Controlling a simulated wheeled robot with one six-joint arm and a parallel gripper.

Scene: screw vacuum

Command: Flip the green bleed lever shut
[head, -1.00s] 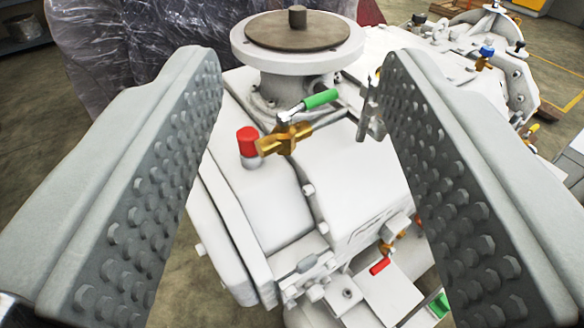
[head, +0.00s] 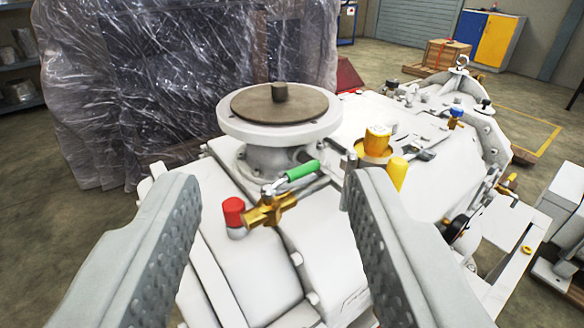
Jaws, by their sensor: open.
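The green bleed lever (head: 302,171) is in the middle of the head view, on a brass valve (head: 270,209) on top of the white machine. The lever slants up and to the right from the valve, at an angle to the brass body. My gripper (head: 270,195) is open, with one studded jaw at the lower left and the other at the lower right. The lever and valve show between and beyond the jaw tips. Nothing is held, and I see no contact with the lever.
A red cap (head: 234,212) sits just left of the valve. A round white flange (head: 279,122) with a brown lid stands close behind the lever. Yellow caps (head: 376,141) rise to the right. A plastic-wrapped block (head: 190,80) stands behind the machine.

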